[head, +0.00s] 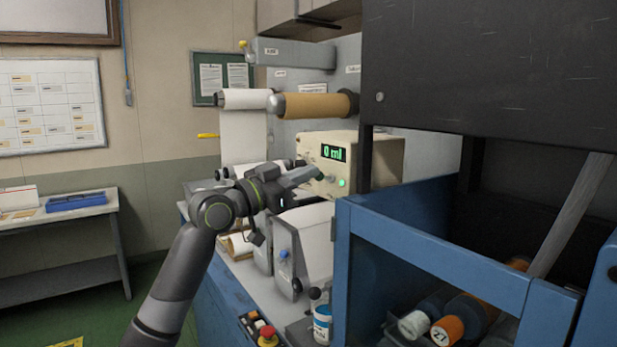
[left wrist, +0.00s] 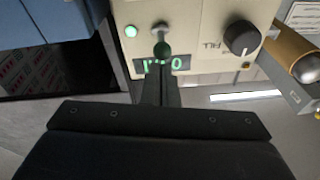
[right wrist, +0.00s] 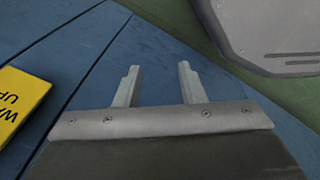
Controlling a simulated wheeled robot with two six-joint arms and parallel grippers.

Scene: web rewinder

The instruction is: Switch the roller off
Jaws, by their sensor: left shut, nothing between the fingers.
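The beige control box (head: 387,157) has a lit green display (head: 333,152) reading 0 and a lit green lamp (head: 342,183). In the left wrist view a toggle switch (left wrist: 162,46) with a dark green tip stands between the lamp (left wrist: 130,31) and a black knob (left wrist: 241,38). My left gripper (head: 318,172) is shut and empty in front of the box. In the left wrist view its fingertips (left wrist: 162,76) are right by the toggle tip; I cannot tell whether they touch. My right gripper (right wrist: 157,76) is open and empty, seen only in the right wrist view.
A brown roll (head: 315,105) and a white web roll (head: 244,99) are mounted above the box. A blue frame (head: 440,262) and dark panel (head: 490,65) stand at right. A red emergency button (head: 268,334) and bottle (head: 322,325) are in front. A yellow sign (right wrist: 20,100) lies near my right gripper.

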